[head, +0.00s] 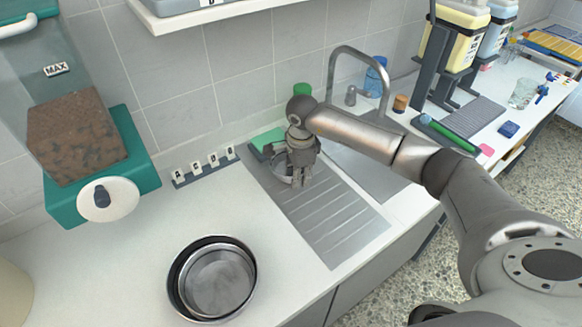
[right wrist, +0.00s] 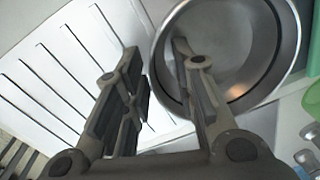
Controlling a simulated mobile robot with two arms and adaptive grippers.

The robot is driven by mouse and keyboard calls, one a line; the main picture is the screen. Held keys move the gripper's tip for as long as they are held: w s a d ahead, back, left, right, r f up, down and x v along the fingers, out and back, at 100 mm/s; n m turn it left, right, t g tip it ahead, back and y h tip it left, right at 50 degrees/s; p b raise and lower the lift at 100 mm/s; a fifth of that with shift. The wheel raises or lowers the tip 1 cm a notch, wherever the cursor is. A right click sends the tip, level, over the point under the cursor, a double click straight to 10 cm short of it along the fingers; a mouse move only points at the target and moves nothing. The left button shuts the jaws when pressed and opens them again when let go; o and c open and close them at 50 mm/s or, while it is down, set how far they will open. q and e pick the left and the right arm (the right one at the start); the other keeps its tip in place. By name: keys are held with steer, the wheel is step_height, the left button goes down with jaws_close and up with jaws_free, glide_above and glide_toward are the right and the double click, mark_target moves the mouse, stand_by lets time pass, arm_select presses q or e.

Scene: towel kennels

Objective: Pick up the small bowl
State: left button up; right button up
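A small steel bowl (head: 281,164) sits on the ribbed drainboard (head: 335,222) beside the sink, partly hidden by my right gripper (head: 301,183). In the right wrist view the round bowl (right wrist: 240,45) is at the upper right. My right gripper (right wrist: 157,55) has its fingers apart there, one overlapping the bowl's inside and the other outside it, over the drainboard, with the near rim between them. I cannot tell whether either finger touches the wall. My left gripper is not in view.
Nested steel bowls (head: 212,282) stand on the front counter. A tap (head: 357,70) rises behind the sink. A row of lettered tags (head: 204,166) and a green item (head: 268,140) are near the bowl. The counter's middle is clear.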

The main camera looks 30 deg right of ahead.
jaws_close()
steer(key=shift+r, duration=0.15)
steer(key=shift+r, duration=0.25)
step_height(320, 180, up, 2)
steer(key=shift+r+b, duration=0.1)
steer(key=shift+b, duration=0.35)
steer(key=s+a+r+b, duration=0.4)
steer(key=s+a+r, duration=0.4)
steer(key=a+r, duration=0.2)
steer(key=shift+s+a+b, duration=0.2)
steer(key=shift+a+b, duration=0.15)
steer(key=shift+a, duration=0.35)
